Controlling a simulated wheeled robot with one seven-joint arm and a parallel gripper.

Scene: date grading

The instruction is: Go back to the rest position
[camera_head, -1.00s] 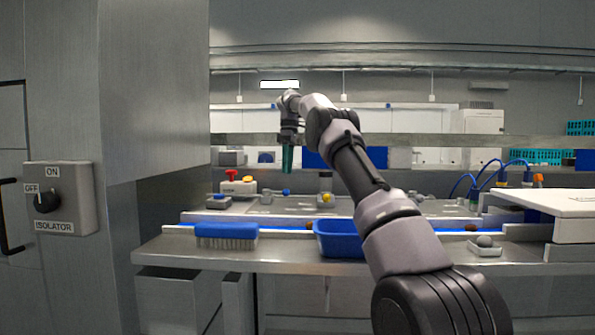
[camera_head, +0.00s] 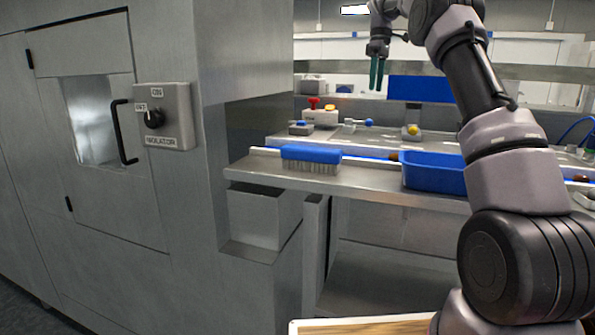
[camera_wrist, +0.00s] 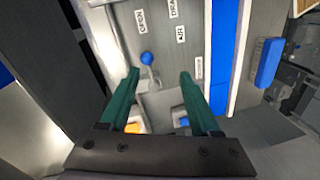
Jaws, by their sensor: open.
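My gripper (camera_head: 376,74) has green fingers and is raised above the grading bench in the head view, pointing down. In the wrist view my gripper (camera_wrist: 158,92) shows its two green fingers apart with nothing between them. Below it in that view lie a blue-handled valve (camera_wrist: 147,58) and labels on the metal panel.
A blue brush (camera_head: 311,154) and a blue tray (camera_head: 434,172) sit along the bench's front edge. A steel cabinet with an isolator switch (camera_head: 154,119) fills the left. A wooden-topped surface (camera_head: 365,326) shows at the bottom.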

